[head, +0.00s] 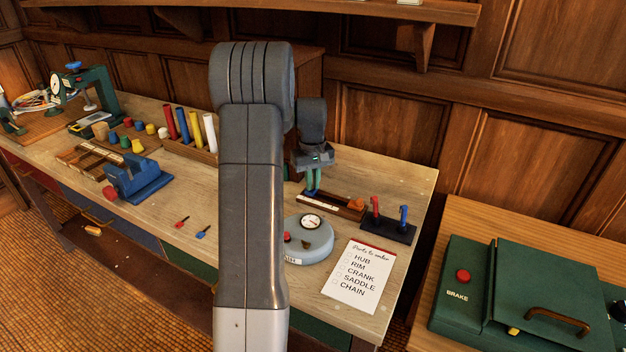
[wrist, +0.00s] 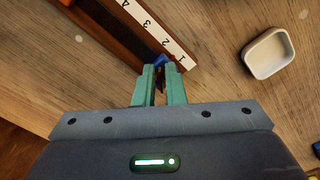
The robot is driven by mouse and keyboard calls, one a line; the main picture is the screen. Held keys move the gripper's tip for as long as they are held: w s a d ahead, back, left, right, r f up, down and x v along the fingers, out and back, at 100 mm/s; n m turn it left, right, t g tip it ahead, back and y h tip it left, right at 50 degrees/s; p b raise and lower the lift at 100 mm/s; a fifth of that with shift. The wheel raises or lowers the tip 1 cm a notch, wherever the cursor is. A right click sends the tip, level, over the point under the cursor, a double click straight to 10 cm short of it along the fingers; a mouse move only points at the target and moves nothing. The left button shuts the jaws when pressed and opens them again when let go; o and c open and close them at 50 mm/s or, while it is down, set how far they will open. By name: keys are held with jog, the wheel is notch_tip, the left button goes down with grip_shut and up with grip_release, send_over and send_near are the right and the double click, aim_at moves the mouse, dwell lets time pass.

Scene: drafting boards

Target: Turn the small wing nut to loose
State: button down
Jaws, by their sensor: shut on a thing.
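A brown wooden block with a white numbered strip (head: 315,202) lies on the bench right of my arm. It also shows in the wrist view, with the strip (wrist: 150,25) running down to the 1 end. A small blue piece (wrist: 157,61), which looks like the small wing nut, sits at the strip's 1 end. My gripper (head: 312,191) points down at the block. In the wrist view its two green fingers (wrist: 160,72) are shut on the blue piece, with a narrow dark gap between them. The fingers hide most of the nut, and I cannot read how far it is turned.
A white dish (wrist: 285,50) stands right of the block in the wrist view. In the head view, a round grey gauge (head: 318,248) and a paper list (head: 358,278) lie in front. A dark stand (head: 390,229) with red and blue pegs is to the right.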

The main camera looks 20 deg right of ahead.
jog(key=c, duration=1.5)
grip_release()
jog(key=shift+r, duration=0.1)
notch_tip(320, 180, up, 14)
jog(key=shift+f, duration=0.15)
jog(key=shift+f, duration=0.1)
notch_tip(320, 180, down, 14)
jog(key=shift+r, duration=0.1)
